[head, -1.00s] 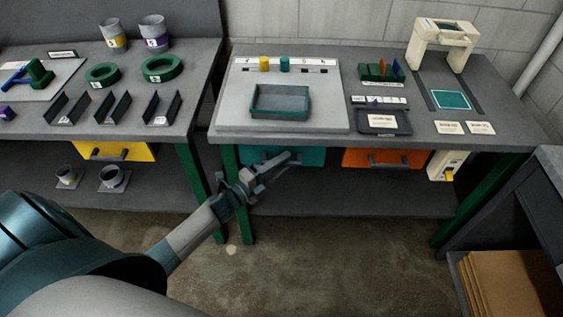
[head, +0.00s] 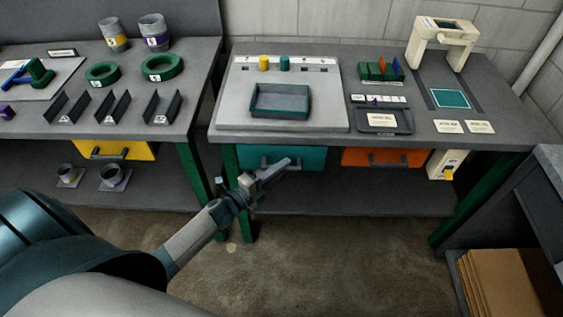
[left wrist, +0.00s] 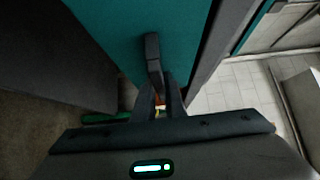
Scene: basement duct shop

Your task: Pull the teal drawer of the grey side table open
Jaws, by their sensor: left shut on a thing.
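The teal drawer (head: 255,156) is under the left part of the grey side table (head: 222,137). Its front also fills the upper middle of the left wrist view (left wrist: 115,35). My left gripper (head: 280,168) reaches in from the lower left and is at the drawer front. In the left wrist view, its fingers (left wrist: 161,97) are shut on the dark drawer handle (left wrist: 153,48), which sticks out between them. The drawer front seems to stand slightly out from under the tabletop; how far is hard to tell. My right gripper is not in view.
An orange drawer (head: 380,158) is to the right of the teal one. A teal tray (head: 280,114) and several small items stand on the tabletop. A lower shelf (head: 340,200) runs below. The concrete floor (head: 290,270) in front is clear; a box of cardboard (head: 510,280) is lower right.

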